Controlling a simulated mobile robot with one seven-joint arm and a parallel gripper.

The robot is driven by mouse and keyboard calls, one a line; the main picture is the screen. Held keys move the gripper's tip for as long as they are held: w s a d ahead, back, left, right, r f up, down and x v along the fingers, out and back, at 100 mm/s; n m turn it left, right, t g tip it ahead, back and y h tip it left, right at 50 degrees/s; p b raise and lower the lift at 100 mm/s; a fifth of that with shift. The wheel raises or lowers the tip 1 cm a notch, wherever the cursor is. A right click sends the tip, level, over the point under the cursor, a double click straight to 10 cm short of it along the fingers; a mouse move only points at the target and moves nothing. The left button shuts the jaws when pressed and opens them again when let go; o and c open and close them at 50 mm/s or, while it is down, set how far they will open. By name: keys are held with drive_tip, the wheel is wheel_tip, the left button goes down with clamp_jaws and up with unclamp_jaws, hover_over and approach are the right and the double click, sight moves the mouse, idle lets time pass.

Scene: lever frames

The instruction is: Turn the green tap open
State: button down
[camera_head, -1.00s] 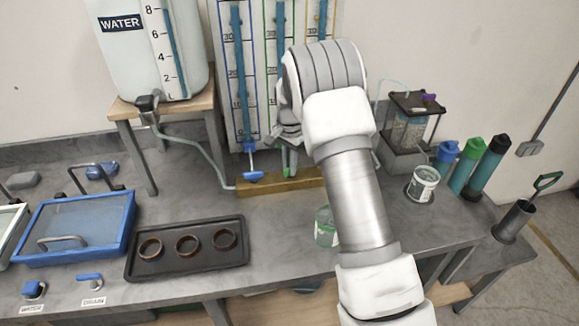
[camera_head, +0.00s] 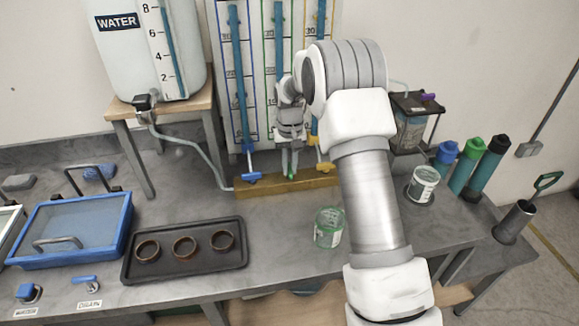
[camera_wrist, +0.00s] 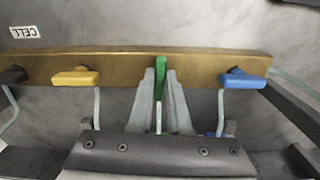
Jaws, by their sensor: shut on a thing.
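The green tap (camera_wrist: 160,66) is at the middle of the brass-coloured bar (camera_wrist: 215,62) in the wrist view. It shows as a narrow green strip crossing the bar, partly hidden between my fingers. My gripper (camera_wrist: 163,88) is shut on it, one finger on each side. In the head view the green tap (camera_head: 291,176) shows just below my fingertips (camera_head: 289,165), at the foot of the middle gauge tube. The yellow tap (camera_wrist: 75,77) and the blue tap (camera_wrist: 242,80) flank it, their handles lying along the bar.
The gauge board (camera_head: 222,80) stands close behind the taps. A water tank (camera_head: 150,50) on a wooden stand is to the left. A glass jar (camera_head: 328,229) and a dark tray with rings (camera_head: 130,266) stand in front. Bare bench lies between bar and tray.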

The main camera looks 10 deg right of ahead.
sight(290, 169)
drive_tip(key=shift+n, duration=0.5)
drive_tip(key=c, duration=0.9)
unclamp_jaws()
drive_tip(key=shift+o, duration=0.2)
drive_tip(key=shift+r, duration=0.15)
wheel_tip(290, 169, up, 17)
drive_tip(key=shift+p, duration=0.35)
drive_tip(key=shift+r, duration=0.15)
